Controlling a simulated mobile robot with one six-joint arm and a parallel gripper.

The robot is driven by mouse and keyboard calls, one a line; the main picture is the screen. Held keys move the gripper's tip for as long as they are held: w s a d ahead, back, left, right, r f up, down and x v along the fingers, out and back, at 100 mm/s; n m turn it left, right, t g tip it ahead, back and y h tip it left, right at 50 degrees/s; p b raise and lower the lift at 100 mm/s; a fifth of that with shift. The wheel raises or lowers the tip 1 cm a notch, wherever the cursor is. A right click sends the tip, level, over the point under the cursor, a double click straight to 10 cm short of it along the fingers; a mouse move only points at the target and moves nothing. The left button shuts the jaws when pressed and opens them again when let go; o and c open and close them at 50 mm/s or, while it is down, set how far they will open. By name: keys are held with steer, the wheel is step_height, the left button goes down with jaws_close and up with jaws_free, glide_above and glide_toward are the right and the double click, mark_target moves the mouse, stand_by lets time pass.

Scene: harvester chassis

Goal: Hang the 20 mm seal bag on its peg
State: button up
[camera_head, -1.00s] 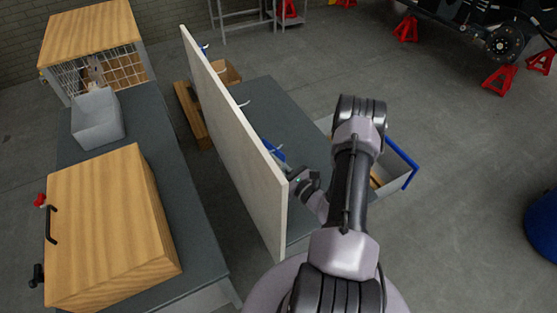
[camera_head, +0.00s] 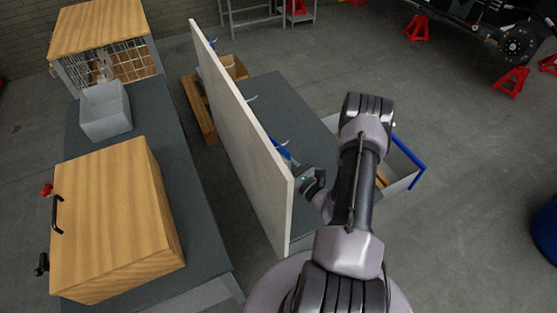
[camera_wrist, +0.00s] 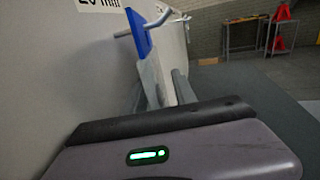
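The seal bag (camera_wrist: 140,34) shows a blue upper part in the wrist view, with a pale grey part below it. It also shows as a blue patch behind the white panel's edge in the head view (camera_head: 282,151). A peg (camera_wrist: 164,17) sticks out from the panel; it shows on both sides of the blue part, which appears to be on it. A label ending in "mm" (camera_wrist: 99,3), partly cut off, is above left. My gripper (camera_wrist: 168,84) is just below the blue part. Whether its fingers grip the bag's lower part is unclear.
The white panel (camera_head: 240,140) stands upright on a dark table (camera_head: 285,105), with other pegs along it. A grey tray with a blue handle (camera_head: 409,163) is right of my arm. A wooden box (camera_head: 115,215) and grey bin (camera_head: 106,112) sit left.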

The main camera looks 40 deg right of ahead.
steer(key=shift+s, duration=0.15)
steer(key=s+p, duration=0.1)
steer(key=s, duration=1.6)
steer(key=shift+d+p, duration=0.15)
steer(key=shift+p, duration=0.25)
